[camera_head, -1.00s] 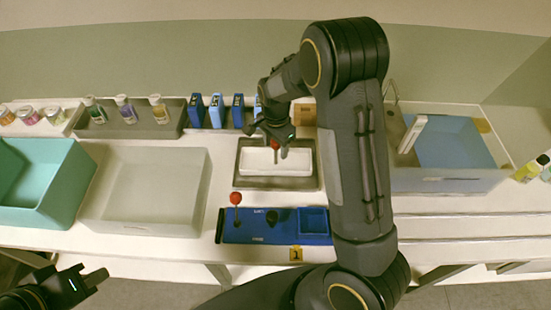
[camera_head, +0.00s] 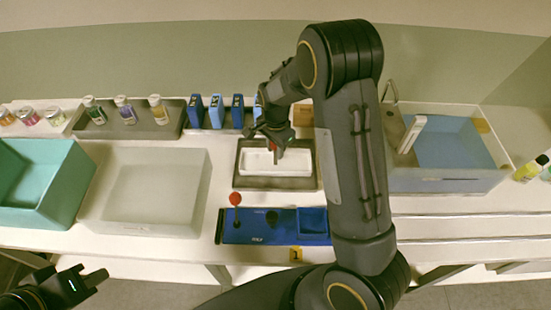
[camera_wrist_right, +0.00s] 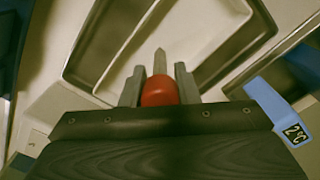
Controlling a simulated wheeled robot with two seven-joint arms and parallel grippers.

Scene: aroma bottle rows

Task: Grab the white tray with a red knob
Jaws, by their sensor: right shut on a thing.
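The white tray (camera_head: 302,163) sits in a dark grey holder (camera_head: 245,184) at the middle of the table in the head view.
A blue panel (camera_head: 262,226) with a red-topped lever (camera_head: 236,199) is in front of the tray. Blue boxes (camera_head: 216,110) and a bottle rack (camera_head: 140,128) stand behind. A pale bin (camera_head: 150,190) and a teal bin (camera_head: 60,190) are left; a clear bin (camera_head: 440,180) is right.

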